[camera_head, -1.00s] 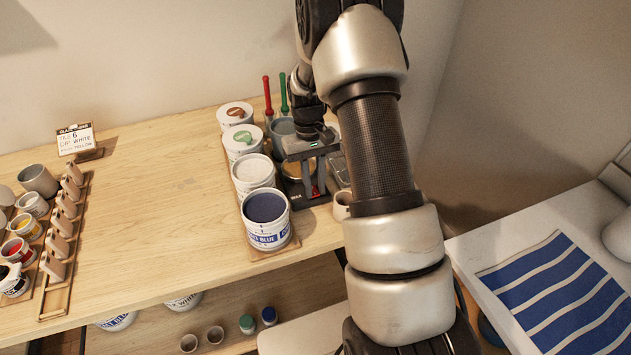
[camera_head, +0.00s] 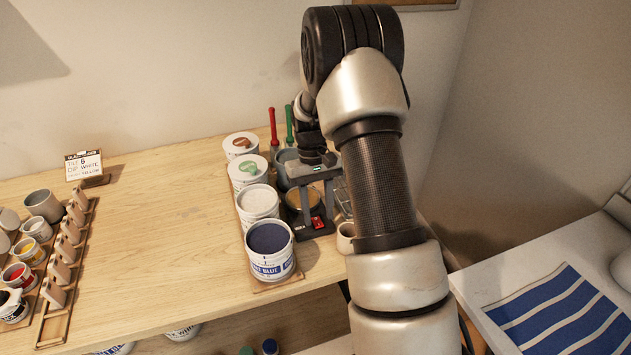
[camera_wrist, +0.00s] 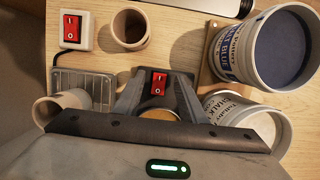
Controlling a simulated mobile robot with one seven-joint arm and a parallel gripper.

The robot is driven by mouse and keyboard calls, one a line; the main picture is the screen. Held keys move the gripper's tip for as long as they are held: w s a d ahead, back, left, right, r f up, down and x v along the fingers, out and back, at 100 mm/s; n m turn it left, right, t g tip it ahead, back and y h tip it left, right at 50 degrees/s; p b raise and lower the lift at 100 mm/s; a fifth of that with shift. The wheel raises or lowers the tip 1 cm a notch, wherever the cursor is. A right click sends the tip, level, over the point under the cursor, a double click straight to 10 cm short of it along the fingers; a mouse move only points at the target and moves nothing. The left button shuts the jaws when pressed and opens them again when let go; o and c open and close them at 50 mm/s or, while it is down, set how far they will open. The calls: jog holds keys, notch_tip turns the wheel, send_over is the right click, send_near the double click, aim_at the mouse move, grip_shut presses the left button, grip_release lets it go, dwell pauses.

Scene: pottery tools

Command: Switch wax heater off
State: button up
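The wax heater (camera_head: 323,231) is a dark unit on the table's right part, with a round amber wax pan (camera_head: 293,199) partly hidden behind my gripper. Its red rocker switch (camera_head: 318,222) faces the front; the wrist view shows the switch (camera_wrist: 158,83) too, with a white mark. Which way the rocker is tipped is unclear. My gripper (camera_head: 317,208) points down over the heater, its two fingers apart with nothing held. In the wrist view the fingers flank the heater's switch area; contact with the switch cannot be told.
Several jars, including a blue-filled one (camera_head: 268,240), stand close left of the heater. A white box with another red switch (camera_wrist: 73,30) and a small cup (camera_wrist: 130,28) are nearby. Red (camera_head: 273,125) and green (camera_head: 289,125) handled tools stand behind. The table's middle is clear.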

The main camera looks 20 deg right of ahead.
jog(key=v, duration=1.6)
jog(key=shift+r, duration=0.1)
jog(key=s+a+r+t, duration=0.4)
jog(key=s+r, duration=0.8)
jog(key=r, duration=0.1)
jog(key=s+a+t, duration=0.1)
jog(key=s+t, duration=0.1)
jog(key=s, duration=0.5)
jog(key=s+a+f+t, duration=0.1)
jog(key=s+a+t, duration=0.1)
jog(key=s, duration=0.5)
jog(key=shift+s+a+t, duration=0.2)
jog(key=shift+s+t, duration=0.1)
jog(key=shift+d+f, duration=0.1)
jog(key=shift+f, duration=0.05)
